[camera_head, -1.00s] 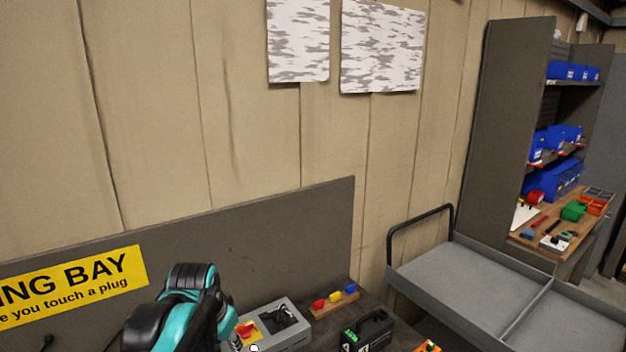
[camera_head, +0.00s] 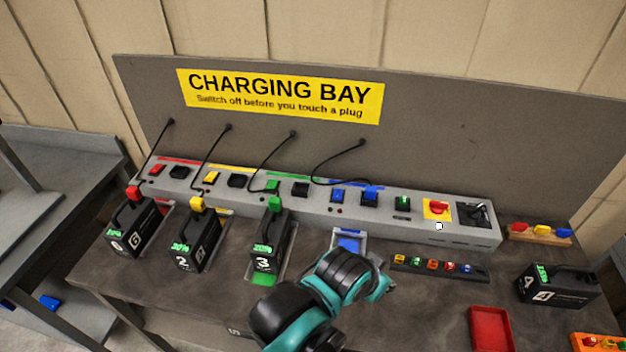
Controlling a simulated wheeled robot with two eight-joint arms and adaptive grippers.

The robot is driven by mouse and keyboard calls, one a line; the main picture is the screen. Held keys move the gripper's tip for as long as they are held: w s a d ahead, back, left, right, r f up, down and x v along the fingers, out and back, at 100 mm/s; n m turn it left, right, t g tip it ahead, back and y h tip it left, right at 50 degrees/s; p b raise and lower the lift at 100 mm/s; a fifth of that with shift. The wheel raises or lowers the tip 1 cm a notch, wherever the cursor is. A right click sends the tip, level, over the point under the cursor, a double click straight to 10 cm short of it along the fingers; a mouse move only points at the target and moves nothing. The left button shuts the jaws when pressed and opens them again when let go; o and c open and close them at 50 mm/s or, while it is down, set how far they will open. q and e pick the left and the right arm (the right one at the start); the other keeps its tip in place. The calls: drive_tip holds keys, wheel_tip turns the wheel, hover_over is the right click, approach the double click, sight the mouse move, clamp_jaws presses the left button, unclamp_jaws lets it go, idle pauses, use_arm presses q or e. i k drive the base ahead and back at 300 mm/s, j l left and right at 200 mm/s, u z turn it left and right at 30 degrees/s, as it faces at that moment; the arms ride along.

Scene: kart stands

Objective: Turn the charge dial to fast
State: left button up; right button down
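The long grey charger panel (camera_head: 330,205) stands along the back of the bench. Near its right end a red knob (camera_head: 438,207) sits on a yellow plate. Right of it is a dark dial-like fitting (camera_head: 476,213); its setting is too small to read. I cannot tell for sure which of the two is the charge dial. One of my teal and black arms reaches in from the bottom middle, in front of the panel and left of the red knob. I cannot tell which arm it is. No gripper fingers show in this view.
Three black batteries stand in bays at left; the third (camera_head: 273,238) has a green plug. An empty bay (camera_head: 348,241) has a blue end. A fourth battery (camera_head: 556,286), a strip of coloured pieces (camera_head: 440,268) and a red tray (camera_head: 491,330) lie right. A yellow sign (camera_head: 280,96) hangs behind.

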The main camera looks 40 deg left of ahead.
sight(475, 213)
drive_tip(key=u, duration=1.7)
drive_tip(key=z, duration=1.45)
drive_tip(key=i+l+u, duration=0.25)
drive_tip(key=i+l, duration=0.25)
